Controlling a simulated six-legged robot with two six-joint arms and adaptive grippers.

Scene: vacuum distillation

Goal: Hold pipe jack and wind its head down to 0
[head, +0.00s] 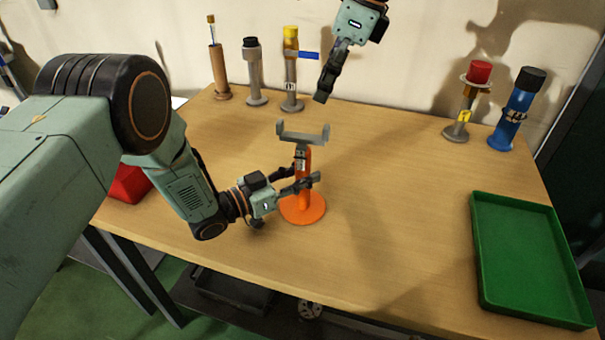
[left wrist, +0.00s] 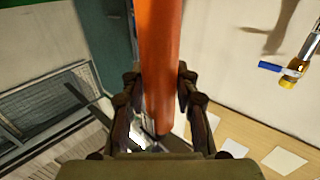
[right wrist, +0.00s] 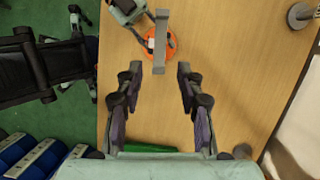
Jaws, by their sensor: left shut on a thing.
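The pipe jack stands upright on the wooden table, with an orange round base (head: 303,210), an orange post (head: 304,196) and a grey U-shaped head (head: 303,138) on top. A labelled part of its post shows just below the head; I cannot read it. My left gripper (head: 306,183) is shut on the orange post, below the head; the post also fills the middle of the left wrist view (left wrist: 160,45). My right gripper (head: 326,84) is above and behind the jack, apart from it. In the right wrist view its fingers (right wrist: 157,82) are spread and empty, with the grey head (right wrist: 160,42) beyond them.
Several capped cylinders stand along the table's back edge, including a yellow-topped one (head: 291,70), a red-topped one (head: 478,78) and a blue one (head: 517,108). A green tray (head: 478,250) lies at the right. The table (head: 410,190) between jack and tray is clear.

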